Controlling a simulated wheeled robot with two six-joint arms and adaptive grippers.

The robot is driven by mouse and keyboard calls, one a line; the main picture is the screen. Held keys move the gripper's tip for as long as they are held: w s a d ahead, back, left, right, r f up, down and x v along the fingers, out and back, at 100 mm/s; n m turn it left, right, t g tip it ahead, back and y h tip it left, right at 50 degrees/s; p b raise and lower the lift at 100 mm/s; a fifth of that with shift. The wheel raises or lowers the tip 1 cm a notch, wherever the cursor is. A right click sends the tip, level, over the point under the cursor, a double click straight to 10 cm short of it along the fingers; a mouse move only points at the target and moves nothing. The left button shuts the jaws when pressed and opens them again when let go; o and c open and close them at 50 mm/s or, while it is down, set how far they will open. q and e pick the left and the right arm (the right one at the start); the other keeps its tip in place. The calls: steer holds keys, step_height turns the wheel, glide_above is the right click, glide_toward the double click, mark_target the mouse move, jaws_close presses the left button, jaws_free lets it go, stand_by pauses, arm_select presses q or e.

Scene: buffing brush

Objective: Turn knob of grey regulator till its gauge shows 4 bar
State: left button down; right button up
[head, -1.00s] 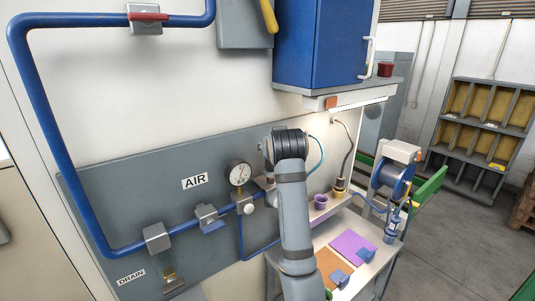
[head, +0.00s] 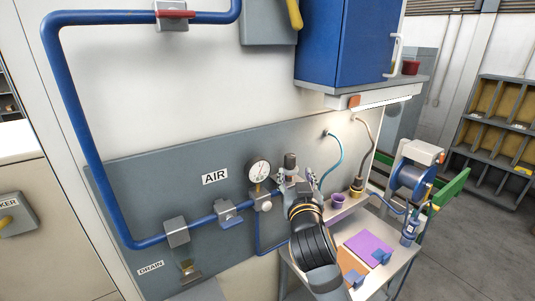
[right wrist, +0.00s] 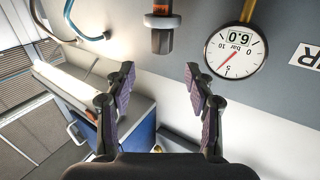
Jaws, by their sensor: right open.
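The grey regulator (head: 290,162) stands on the blue air pipe, just right of the round white gauge (head: 259,171). In the right wrist view the picture is upside down. There the regulator's dark knob end (right wrist: 162,41) has an orange band on the far side of its grey body. The gauge (right wrist: 236,52) has a red needle a little past mid-scale, and its small display seems to read 6.0 bar. My right gripper (right wrist: 160,72) is open and empty; the knob lies beyond its fingertips, between their lines. In the head view my right gripper (head: 297,184) partly hides the regulator's lower part.
A blue lever valve (head: 229,213) and a drain unit (head: 178,236) sit on the pipe to the left. The blue cabinet (head: 345,45) hangs above.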

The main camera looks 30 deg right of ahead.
mark_target(291, 159)
steer(key=p+x, duration=0.2)
steer(key=x, duration=0.3)
steer(key=p+x, duration=0.3)
steer(key=x, duration=0.1)
steer(key=shift+w+r, duration=0.2)
steer(key=shift+w, duration=0.2)
steer(key=shift+w+d, duration=0.1)
steer(key=shift+w, duration=0.15)
